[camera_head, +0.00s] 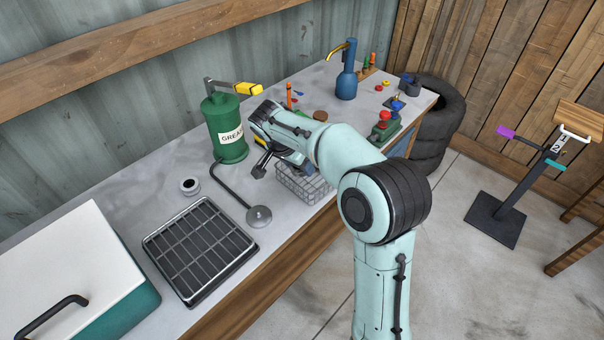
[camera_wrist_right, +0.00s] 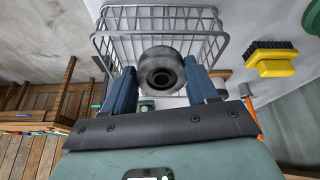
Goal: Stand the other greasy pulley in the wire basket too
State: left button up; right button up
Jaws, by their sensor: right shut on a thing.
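My right gripper (camera_head: 264,162) reaches over the bench in the head view. It is shut on a dark round pulley (camera_wrist_right: 162,72), seen between its two blue fingers in the right wrist view, with the hub hole facing the camera. The wire basket (camera_head: 303,186) stands on the bench near its front edge, partly hidden by my arm. In the right wrist view the basket (camera_wrist_right: 155,18) lies behind the pulley, and the pulley overlaps its wires. I cannot tell whether the pulley is inside or above it. The basket's contents are mostly hidden. My left gripper is out of view.
A green grease can (camera_head: 229,140) stands left of my gripper. A small pale ring-shaped thing (camera_head: 190,186), a metal rod with a disc (camera_head: 259,216), a grated tray (camera_head: 163,240) and a white-lidded box (camera_head: 75,255) are on the left. A yellow brush (camera_wrist_right: 272,66) lies beside the basket.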

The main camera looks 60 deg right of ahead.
send_over(303, 182)
jog(key=a, duration=0.1)
notch_tip(303, 182, down, 4)
jog(key=shift+f, duration=0.15)
jog(key=shift+d+r+y, duration=0.2)
jog(key=shift+r+y, duration=0.1)
jog(key=shift+y, duration=0.1)
jog(key=shift+d+t+y+p, duration=0.1)
jog(key=shift+t+y+p, duration=0.4)
jog(key=shift+y, duration=0.7)
jog(key=shift+f, duration=0.8)
jog(key=shift+f, duration=0.2)
jog(key=o, duration=1.2)
jog(key=shift+r, duration=0.15)
